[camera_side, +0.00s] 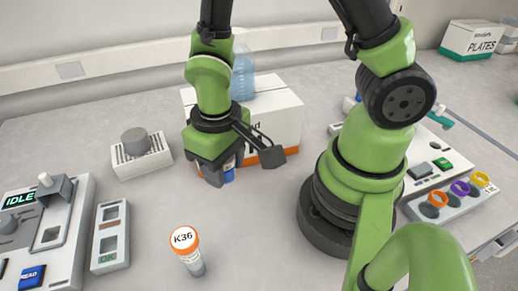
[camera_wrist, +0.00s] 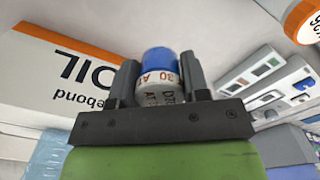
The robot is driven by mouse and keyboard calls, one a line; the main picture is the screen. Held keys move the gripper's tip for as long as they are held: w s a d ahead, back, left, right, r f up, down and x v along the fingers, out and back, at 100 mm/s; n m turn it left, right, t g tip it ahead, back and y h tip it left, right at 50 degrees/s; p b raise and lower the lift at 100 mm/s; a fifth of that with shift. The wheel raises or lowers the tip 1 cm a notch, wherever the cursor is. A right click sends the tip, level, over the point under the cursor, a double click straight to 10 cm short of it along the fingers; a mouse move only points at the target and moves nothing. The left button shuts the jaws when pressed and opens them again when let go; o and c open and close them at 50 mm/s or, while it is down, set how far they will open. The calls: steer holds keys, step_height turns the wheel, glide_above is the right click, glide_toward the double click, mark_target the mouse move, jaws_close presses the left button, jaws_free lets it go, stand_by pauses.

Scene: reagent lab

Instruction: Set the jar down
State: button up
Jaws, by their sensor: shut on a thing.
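My gripper (camera_side: 218,174) points down in front of a white and orange box in the side view. In the wrist view my gripper (camera_wrist: 157,85) is shut on a jar (camera_wrist: 158,75), with one finger on each side of it. The jar has a blue cap and a white label with dark print. In the side view only a small blue part of the jar (camera_side: 229,175) shows, beside the fingers. The fingers hide the rest. I cannot tell whether its base touches the bench.
The white and orange box (camera_side: 275,117) stands close behind the gripper. An orange-capped K36 container (camera_side: 187,250) stands in front on the bench. A white rack (camera_side: 140,160) and instruments stand left. Bare bench (camera_side: 255,225) lies between the K36 container and my base.

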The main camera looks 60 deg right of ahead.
step_height(320, 180, up, 26)
steer(key=r, duration=0.1)
steer(key=w+d+m, duration=0.2)
steer(key=w+d, duration=0.1)
steer(key=d, duration=0.6)
steer(key=w+d+m, duration=0.2)
steer(key=d, duration=0.7)
steer(key=s+d+f+m, duration=0.1)
steer(key=s+d+m, duration=0.1)
steer(key=s+d, duration=0.5)
steer(key=s+d+m, duration=0.2)
steer(key=s+d, duration=0.1)
steer(key=d, duration=0.8)
steer(key=f, duration=3.5)
steer(key=shift+w+a+f, duration=0.3)
steer(key=shift+w+f, duration=0.1)
steer(key=shift+f, duration=0.1)
steer(key=o, duration=0.9)
